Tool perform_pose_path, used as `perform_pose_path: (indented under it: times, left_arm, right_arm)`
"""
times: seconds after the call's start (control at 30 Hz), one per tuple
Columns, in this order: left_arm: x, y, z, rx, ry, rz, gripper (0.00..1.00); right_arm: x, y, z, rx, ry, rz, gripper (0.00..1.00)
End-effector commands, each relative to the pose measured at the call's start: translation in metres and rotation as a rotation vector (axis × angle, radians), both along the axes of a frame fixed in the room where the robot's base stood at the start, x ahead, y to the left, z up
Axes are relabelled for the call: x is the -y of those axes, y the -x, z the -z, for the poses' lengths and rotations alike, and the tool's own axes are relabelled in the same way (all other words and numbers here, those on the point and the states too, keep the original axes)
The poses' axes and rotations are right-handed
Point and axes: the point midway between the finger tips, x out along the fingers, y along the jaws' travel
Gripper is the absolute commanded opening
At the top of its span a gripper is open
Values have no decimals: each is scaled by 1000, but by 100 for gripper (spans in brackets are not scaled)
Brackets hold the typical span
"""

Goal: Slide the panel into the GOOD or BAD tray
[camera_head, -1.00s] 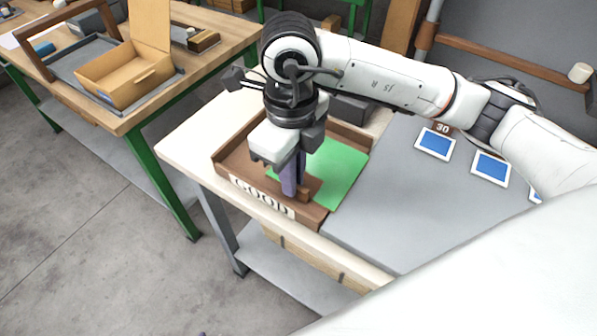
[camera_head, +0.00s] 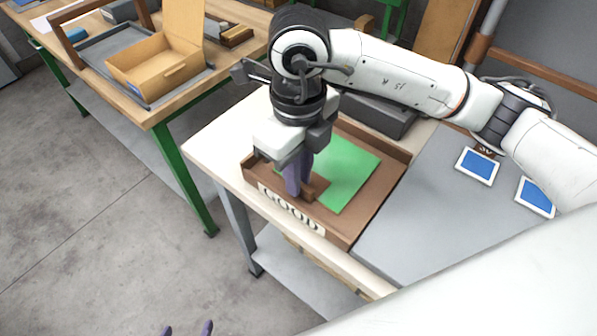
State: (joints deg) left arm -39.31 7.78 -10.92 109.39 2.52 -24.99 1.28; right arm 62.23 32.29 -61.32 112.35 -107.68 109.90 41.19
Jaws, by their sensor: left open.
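The brown tray marked GOOD (camera_head: 370,222) stands at the left end of the worktable. A flat green sheet (camera_head: 352,168) lies in it; I cannot tell if this is a panel or a lining. My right gripper (camera_head: 295,188) reaches down into the tray, its purple fingers at the sheet's left edge. A small brown wooden piece (camera_head: 318,186) is against the fingers; whether they grip it is unclear. Blue panels with white frames (camera_head: 478,166) (camera_head: 536,197) lie on the grey surface to the right. My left gripper (camera_head: 187,329) shows only its two spread fingertips at the bottom edge.
The grey surface (camera_head: 415,215) right of the tray is mostly clear. A dark grey box (camera_head: 377,114) stands behind the tray. A second bench at the left holds an open cardboard box (camera_head: 160,68) and a wooden frame. Bare floor lies between and in front.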

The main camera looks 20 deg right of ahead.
Motion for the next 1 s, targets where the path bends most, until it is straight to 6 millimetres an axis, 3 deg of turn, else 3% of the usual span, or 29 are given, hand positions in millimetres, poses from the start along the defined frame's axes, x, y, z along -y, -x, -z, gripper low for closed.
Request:
perform_pose_path:
  times: [0.1, 0.47, 0.8, 1.0]
  left_arm:
    - [0, 0, 0, 0, 0, 0, 64]
    - [0, 0, 0, 0, 0, 0, 64]
    - [0, 0, 1, 0, 0, 0, 64]
    - [0, 0, 0, 0, 0, 0, 64]
  right_arm:
    - [0, 0, 0, 1, 0, 0, 31]
    - [0, -1, -7, 2, 0, 0, 31]
    - [0, -2, -71, 7, 0, 0, 31]
    - [0, -1, -97, 4, 0, 0, 31]
